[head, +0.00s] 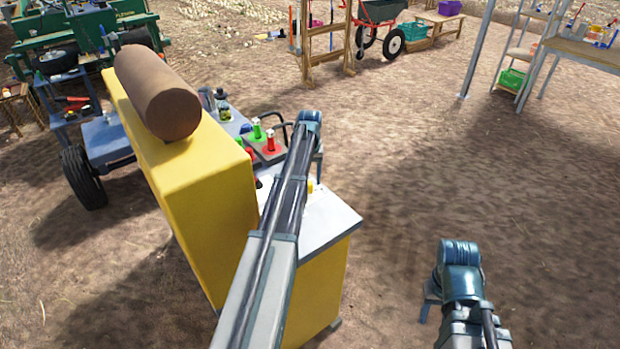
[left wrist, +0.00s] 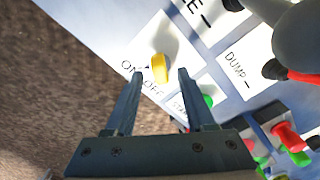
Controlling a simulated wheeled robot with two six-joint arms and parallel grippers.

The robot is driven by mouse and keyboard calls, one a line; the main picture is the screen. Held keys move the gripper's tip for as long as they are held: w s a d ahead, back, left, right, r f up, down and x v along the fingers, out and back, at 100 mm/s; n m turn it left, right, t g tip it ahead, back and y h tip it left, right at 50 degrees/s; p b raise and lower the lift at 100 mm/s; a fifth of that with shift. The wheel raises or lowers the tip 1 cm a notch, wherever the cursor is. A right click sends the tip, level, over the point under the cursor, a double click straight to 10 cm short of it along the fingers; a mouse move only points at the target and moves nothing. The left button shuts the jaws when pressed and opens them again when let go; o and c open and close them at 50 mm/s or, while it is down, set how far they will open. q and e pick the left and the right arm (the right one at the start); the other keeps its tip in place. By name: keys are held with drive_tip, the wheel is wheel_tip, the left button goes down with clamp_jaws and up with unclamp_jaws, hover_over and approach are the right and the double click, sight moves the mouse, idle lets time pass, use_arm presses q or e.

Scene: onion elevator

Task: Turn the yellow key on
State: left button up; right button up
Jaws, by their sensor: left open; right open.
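The yellow key (left wrist: 160,68) sits on a white label on the panel, with ON and OFF lettering beside it in the left wrist view. A small yellow spot that looks like the key (head: 310,186) shows beside my left arm in the head view. My left gripper (left wrist: 160,74) is open, its two fingers on either side of the key with gaps visible. I cannot tell how far the fingertips are above the panel. In the head view my left gripper (head: 318,165) is partly hidden by its arm. My right gripper (head: 430,298) is open and empty over bare ground.
The yellow machine (head: 205,180) carries a brown roller (head: 160,92) on top. A red button (head: 270,142) and a green button (head: 257,128) stand near my left arm. A DUMP label (left wrist: 236,70) and dark lever are close right of the key.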

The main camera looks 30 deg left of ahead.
sight(310, 183)
use_arm(q)
wheel_tip(310, 183, up, 11)
drive_tip(key=p, duration=1)
drive_tip(key=shift+r, duration=0.15)
drive_tip(key=s+d+m, duration=0.2)
drive_tip(key=s+d, duration=0.2)
drive_tip(key=d, duration=0.4)
drive_tip(key=s+d+f+m+b, duration=0.1)
drive_tip(key=s+d, duration=0.3)
drive_tip(key=d, duration=0.4)
drive_tip(key=s+d+m, duration=0.2)
drive_tip(key=s+d, duration=0.2)
drive_tip(key=d, duration=0.4)
drive_tip(key=s+d+f+m+y, duration=0.1)
drive_tip(key=s+d+m, duration=0.3)
drive_tip(key=s+d, duration=0.9)
drive_tip(key=shift+s+d+m+b, duration=0.15)
drive_tip(key=shift+s+m+b, duration=0.25)
drive_tip(key=shift+s, duration=0.8)
